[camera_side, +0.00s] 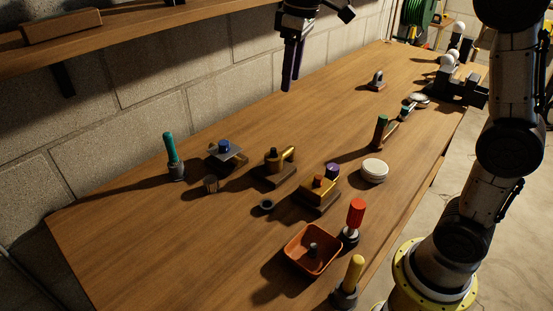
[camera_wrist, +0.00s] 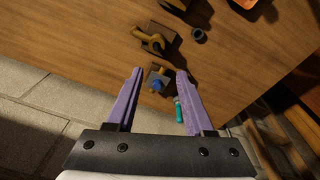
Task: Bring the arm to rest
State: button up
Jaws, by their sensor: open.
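My gripper (camera_side: 292,65) hangs in the air above the back of the wooden table (camera_side: 230,245), near the block wall. It is open and nothing is between its fingers. In the wrist view my gripper (camera_wrist: 155,100) shows two purple fingers spread apart. Beyond them lies a blue-topped fixture (camera_wrist: 157,82), with a teal-handled tool (camera_wrist: 180,112) near the right finger. In the side view the blue-topped fixture (camera_side: 225,152) and the teal-handled tool (camera_side: 171,155) stand at the left of the table, well below and apart from my gripper.
An orange tray (camera_side: 312,250) holds a small dark part. Red-handled (camera_side: 355,220) and yellow-handled (camera_side: 350,280) tools stand at the front edge. A white round container (camera_side: 374,170) sits right. A wooden shelf (camera_side: 130,28) runs along the wall.

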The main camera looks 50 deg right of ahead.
jog(key=s+f+m+t, duration=0.2)
jog(key=s+t, duration=0.1)
jog(key=s, duration=1.7)
jog(key=s+f+m+t, duration=0.1)
jog(key=s+f, duration=0.2)
jog(key=f, duration=0.4)
jog(key=shift+s+a+f+m, duration=0.15)
jog(key=shift+s+a+m, duration=0.1)
jog(key=shift+m, duration=0.15)
